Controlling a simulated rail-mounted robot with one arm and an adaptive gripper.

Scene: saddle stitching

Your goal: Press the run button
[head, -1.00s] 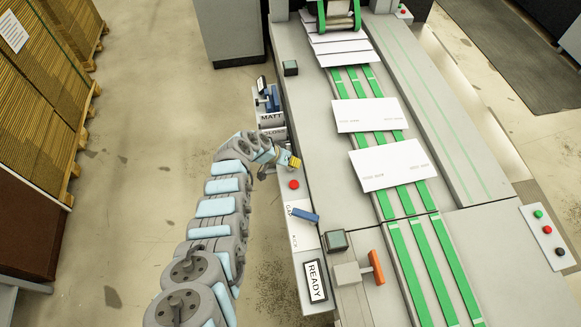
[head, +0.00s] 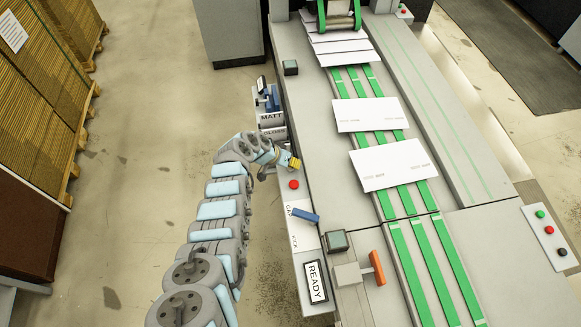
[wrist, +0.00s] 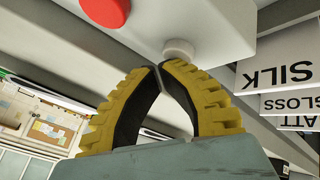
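My gripper (head: 294,162) is at the left side of the machine, just beyond the red button (head: 294,184) on the side panel. In the wrist view my yellow-padded fingers (wrist: 159,68) are shut with their tips together and nothing between them. A round whitish button (wrist: 179,50) is right by the fingertips; I cannot tell whether they touch it. The red button also shows in the wrist view (wrist: 105,8), up and left of the whitish one. The whitish button is hidden behind my gripper in the head view. No run label is readable on either button.
MATT and GLOSS signs (head: 271,118) stand beyond my gripper; a SILK sign (wrist: 280,70) is right of it in the wrist view. A blue lever (head: 305,214) and READY sign (head: 316,282) are nearer. Green, red and black buttons (head: 549,230) are far right.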

